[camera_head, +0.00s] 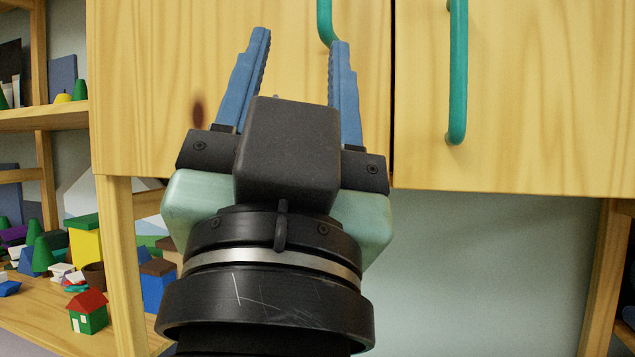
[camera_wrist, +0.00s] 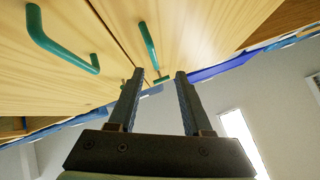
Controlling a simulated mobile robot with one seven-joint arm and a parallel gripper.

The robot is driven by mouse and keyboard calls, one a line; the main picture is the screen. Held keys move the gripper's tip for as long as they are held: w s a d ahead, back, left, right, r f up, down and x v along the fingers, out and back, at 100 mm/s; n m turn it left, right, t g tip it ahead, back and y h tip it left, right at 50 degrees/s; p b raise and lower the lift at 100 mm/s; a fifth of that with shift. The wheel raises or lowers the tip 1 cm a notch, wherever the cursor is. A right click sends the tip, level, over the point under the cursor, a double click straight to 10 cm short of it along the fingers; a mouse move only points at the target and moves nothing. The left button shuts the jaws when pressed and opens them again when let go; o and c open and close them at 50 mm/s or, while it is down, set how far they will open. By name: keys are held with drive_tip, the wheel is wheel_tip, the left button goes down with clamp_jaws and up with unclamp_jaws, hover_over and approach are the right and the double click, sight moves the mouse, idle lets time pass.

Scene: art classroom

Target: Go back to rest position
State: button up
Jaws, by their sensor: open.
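My gripper (camera_head: 300,45) is open, with two blue fingers spread apart and nothing between them. It points upward in front of a pale wooden cabinet (camera_head: 150,90) in the head view. In the wrist view my gripper (camera_wrist: 157,75) also shows open and empty. A green handle (camera_head: 457,75) is on the right door, and another green handle (camera_head: 325,22) is partly hidden behind the right finger. The wrist view shows two green handles on the cabinet, one at the left (camera_wrist: 60,45) and one near the middle (camera_wrist: 149,48). I cannot tell whether a finger touches the cabinet.
A shelf (camera_head: 50,118) at the left holds small coloured pieces. Below it, a wooden surface (camera_head: 45,305) bears toy houses (camera_head: 88,310), green cones (camera_head: 42,255) and blocks. Below the cabinet at the right is a bare pale wall (camera_head: 480,270).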

drive_tip(key=f+n, duration=0.1)
drive_tip(key=s+f+n, duration=0.1)
drive_tip(key=s+d+f+y, duration=0.1)
drive_tip(key=f, duration=0.1)
drive_tip(key=shift+d+n, duration=0.1)
drive_tip(key=shift+n, duration=0.3)
drive_tip(key=shift+w, duration=0.1)
idle(0.5)
